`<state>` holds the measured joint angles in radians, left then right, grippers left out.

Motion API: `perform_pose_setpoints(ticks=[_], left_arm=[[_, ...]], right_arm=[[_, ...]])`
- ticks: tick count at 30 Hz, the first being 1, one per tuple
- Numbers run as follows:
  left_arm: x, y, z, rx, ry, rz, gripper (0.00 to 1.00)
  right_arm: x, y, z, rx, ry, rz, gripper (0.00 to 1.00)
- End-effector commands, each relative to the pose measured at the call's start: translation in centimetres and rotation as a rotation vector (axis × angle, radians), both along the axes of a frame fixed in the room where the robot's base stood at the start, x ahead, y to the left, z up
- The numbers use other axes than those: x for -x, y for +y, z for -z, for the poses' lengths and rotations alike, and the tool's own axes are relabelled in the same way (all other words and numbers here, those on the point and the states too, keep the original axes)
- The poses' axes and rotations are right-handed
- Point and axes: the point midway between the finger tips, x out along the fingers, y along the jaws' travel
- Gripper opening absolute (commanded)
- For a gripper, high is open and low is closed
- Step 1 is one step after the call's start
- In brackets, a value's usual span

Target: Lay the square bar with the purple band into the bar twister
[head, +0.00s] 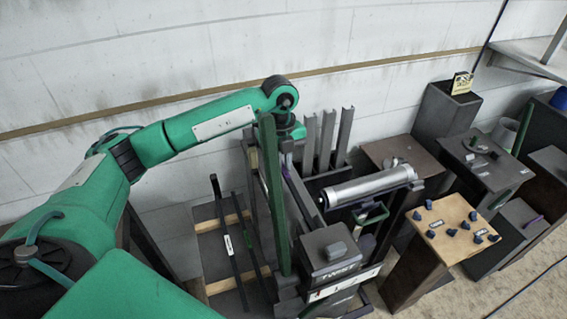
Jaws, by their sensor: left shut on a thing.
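My left gripper (288,143) is at the end of the green arm, above the machine marked TWIST. Its fingers are mostly hidden behind a tall green upright. It is shut on a slim grey bar (296,188) that slants down from it toward the machine. The bar twister (330,262) is a dark grey block machine with a TWIST label at the bottom centre. I cannot tell whether the bar touches it. My right gripper is not in view.
The green upright (273,195) stands close to the gripper. Dark bars (228,243) lie over timber at left. A wooden-topped stand (440,245) holds several blue pieces. A small purple piece (534,221) shows far right.

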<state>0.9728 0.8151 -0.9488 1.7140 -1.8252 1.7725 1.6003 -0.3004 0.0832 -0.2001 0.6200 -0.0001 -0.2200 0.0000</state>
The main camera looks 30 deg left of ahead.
Motion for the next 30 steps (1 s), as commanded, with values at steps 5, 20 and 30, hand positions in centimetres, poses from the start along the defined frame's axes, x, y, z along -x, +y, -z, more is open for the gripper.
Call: perform_pose_setpoints(ticks=[5,20,30], left_arm=[[-0.04,0.00,-0.14,0.001,-0.002,0.000,0.00],[-0.03,-0.01,0.34,0.001,-0.001,0.000,0.00],[0.00,-0.01,0.38,0.001,-0.001,0.000,0.38]], right_arm=[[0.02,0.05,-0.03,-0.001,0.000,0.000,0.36],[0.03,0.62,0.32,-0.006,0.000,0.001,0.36],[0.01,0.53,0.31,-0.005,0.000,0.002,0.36]])
